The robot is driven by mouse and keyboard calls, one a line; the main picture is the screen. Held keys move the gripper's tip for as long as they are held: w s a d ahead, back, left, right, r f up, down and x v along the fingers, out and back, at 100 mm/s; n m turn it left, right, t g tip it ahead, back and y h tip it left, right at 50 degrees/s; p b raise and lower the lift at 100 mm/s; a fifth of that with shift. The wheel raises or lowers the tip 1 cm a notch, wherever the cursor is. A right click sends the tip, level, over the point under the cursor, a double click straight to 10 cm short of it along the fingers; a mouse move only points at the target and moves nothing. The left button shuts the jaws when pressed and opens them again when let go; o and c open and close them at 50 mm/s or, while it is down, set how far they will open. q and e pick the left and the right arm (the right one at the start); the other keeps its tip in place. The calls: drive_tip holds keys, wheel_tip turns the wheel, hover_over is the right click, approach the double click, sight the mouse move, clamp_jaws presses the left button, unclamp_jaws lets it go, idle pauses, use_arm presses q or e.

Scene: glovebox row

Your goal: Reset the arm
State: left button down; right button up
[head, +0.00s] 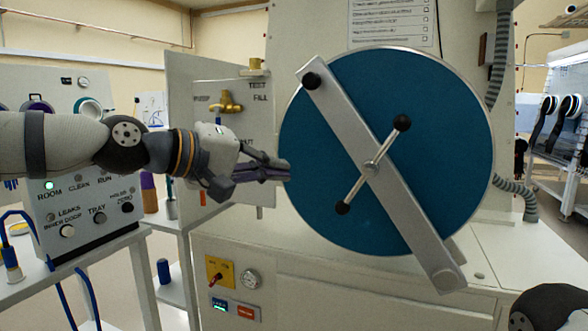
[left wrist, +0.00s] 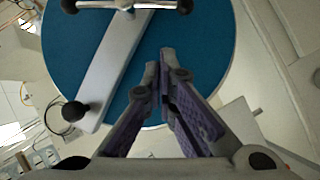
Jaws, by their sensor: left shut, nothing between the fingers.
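My left arm comes in from the left in the head view, and its gripper (head: 284,172) is shut and empty. Its fingertips are just in front of the left edge of the round blue door (head: 320,200). In the left wrist view the purple-padded fingers (left wrist: 166,75) point toward the blue door (left wrist: 65,50). A grey bar (head: 345,145) lies diagonally across the door, with a black knob at its upper end. A spindle handle (head: 357,188) with two black knobs sits at the bar's middle. Whether the fingertips touch the door cannot be told. My right gripper is not seen.
A control panel (head: 90,218) with knobs and a green light stands at left. A brass valve (head: 228,103) is on the plate behind my gripper. A yellow switch plate (head: 219,272) and a gauge (head: 250,279) are below the door. A ribbed hose (head: 515,186) runs at right.

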use_arm(q)
drive_tip(key=s+d+f+g+y, duration=0.15)
drive_tip(key=s+f, duration=0.25)
drive_tip(key=f, duration=0.8)
drive_tip(key=s+f+g+y, duration=0.15)
drive_tip(key=s+f, duration=0.35)
drive_tip(key=f, duration=0.6)
drive_tip(key=s+d+f+g+y, duration=0.1)
drive_tip(key=s+f+g, duration=0.25)
drive_tip(key=f, duration=0.85)
drive_tip(key=s+a+f+g+y, duration=0.2)
drive_tip(key=s+a+f, duration=0.2)
drive_tip(key=s+f, duration=0.75)
drive_tip(key=s+a+f+m+g+y, duration=0.1)
drive_tip(key=s+a+f+y, duration=0.1)
drive_tip(key=s+a, duration=0.5)
drive_tip(key=s+a+f+m+g+y, duration=0.2)
drive_tip(key=s+a, duration=0.5)
drive_tip(key=s, duration=0.6)
drive_tip(key=shift+s+a+f+y, duration=0.15)
drive_tip(key=shift+s+f+y, duration=0.25)
drive_tip(key=shift+f+y, duration=0.25)
drive_tip(key=c, duration=2.3)
unclamp_jaws()
